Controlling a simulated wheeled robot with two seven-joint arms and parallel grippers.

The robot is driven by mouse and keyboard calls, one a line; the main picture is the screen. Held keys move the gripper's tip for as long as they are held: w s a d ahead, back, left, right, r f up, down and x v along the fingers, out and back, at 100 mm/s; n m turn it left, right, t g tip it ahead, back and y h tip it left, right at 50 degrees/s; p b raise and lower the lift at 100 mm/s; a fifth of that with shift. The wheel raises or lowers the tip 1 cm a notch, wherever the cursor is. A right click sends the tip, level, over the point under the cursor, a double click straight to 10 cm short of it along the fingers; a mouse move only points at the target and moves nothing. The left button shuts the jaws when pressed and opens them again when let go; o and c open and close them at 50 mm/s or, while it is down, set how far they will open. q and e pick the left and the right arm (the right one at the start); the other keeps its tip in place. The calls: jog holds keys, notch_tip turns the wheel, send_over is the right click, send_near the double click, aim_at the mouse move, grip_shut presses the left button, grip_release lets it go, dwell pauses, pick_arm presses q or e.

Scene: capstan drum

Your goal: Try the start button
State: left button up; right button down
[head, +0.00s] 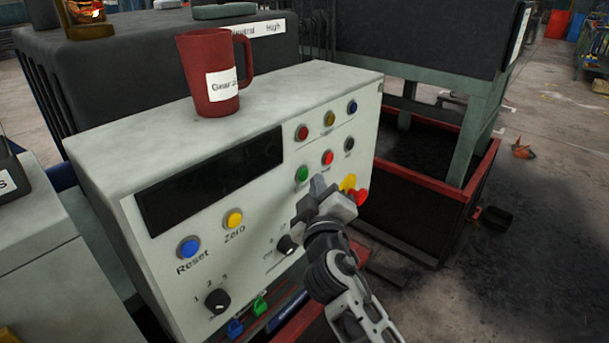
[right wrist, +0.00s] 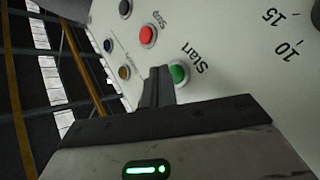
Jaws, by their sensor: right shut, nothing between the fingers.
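The green start button (head: 302,173) sits on the sloped front of a pale control box (head: 150,190). It also shows in the right wrist view as a green button (right wrist: 180,73) beside the word "Start". My right gripper (head: 318,185) is shut and empty, in front of the panel just right of and below the button. In the right wrist view its fingertips (right wrist: 160,72) are right beside the button, overlapping its edge. Whether they touch it I cannot tell. My left gripper is not in view.
A red stop button (head: 327,157) and a black button (head: 348,143) continue the row. Yellow and blue buttons, Zero (head: 233,218) and Reset (head: 189,248), and black knobs are at left. A red mug (head: 208,75) stands on top. A red-and-yellow control (head: 357,196) is right of my gripper.

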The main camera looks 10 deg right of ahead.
jog(key=shift+w, duration=0.1)
dwell(0.7)
jog(key=shift+w+a, duration=0.25)
jog(key=shift+w+a+b, duration=0.25)
jog(key=shift+w+b, duration=0.1)
jog(key=shift+b, duration=0.15)
dwell(0.6)
jog(key=shift+s, duration=0.1)
jog(key=shift+s+d, duration=0.5)
jog(key=shift+s, duration=0.05)
jog(key=shift+s+p, duration=0.1)
jog(key=shift+p, duration=0.2)
jog(key=s+d, duration=0.1)
jog(key=s, duration=0.1)
jog(key=s+d+p, duration=0.1)
jog(key=d, duration=0.1)
jog(key=shift+s, duration=0.4)
dwell(0.4)
